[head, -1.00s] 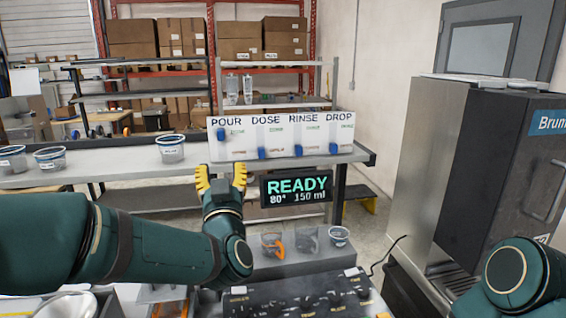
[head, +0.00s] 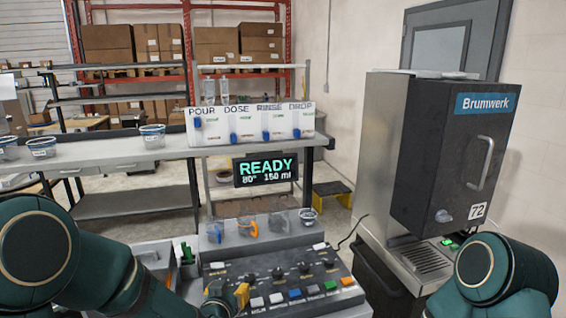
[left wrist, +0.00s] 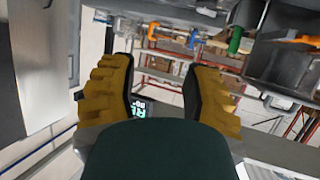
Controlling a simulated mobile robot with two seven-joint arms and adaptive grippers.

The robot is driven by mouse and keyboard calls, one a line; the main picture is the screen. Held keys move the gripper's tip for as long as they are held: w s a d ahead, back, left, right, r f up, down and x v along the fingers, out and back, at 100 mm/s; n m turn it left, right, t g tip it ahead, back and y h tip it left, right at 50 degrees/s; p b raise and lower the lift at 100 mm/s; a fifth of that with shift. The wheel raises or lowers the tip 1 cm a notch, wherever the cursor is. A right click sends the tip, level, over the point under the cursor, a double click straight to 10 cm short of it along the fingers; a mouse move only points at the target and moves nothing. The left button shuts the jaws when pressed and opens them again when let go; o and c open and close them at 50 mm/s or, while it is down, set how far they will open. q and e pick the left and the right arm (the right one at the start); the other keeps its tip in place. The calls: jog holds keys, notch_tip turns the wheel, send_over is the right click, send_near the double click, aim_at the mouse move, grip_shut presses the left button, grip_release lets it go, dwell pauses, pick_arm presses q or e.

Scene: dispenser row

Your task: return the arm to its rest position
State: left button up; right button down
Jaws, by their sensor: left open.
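My left arm (head: 90,262) is bent low at the left of the head view. Its gripper (head: 236,297) is down by the left front of the button panel, with yellow finger pads partly visible. In the left wrist view my left gripper (left wrist: 160,88) is open, its two yellow fingers wide apart and nothing between them. My right arm (head: 498,280) shows at the lower right, but its gripper is out of view.
The button panel (head: 318,270) lies close beside the left gripper. Behind it are cups under the READY display (head: 265,170) and a lever board (head: 250,124) labelled POUR, DOSE, RINSE, DROP. A Brumwerk machine (head: 455,150) stands right. Tubs (head: 152,137) sit on the left counter.

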pick_arm(q)
jog(key=s+d+f+g+h+b, duration=0.1)
jog(key=s+f+g, duration=0.25)
jog(key=f, duration=0.55)
jog(key=s+f+g+h, duration=0.1)
jog(key=s+f+g, duration=0.2)
jog(key=s+f, duration=0.35)
jog(key=s+d+f+n+g+h+b, duration=0.1)
jog(key=s+f+g, duration=0.4)
jog(key=s+f, duration=0.6)
jog(key=shift+s+d+n, duration=0.3)
jog(key=shift+s+d, duration=0.15)
jog(key=shift+s, duration=0.25)
jog(key=shift+a, duration=0.15)
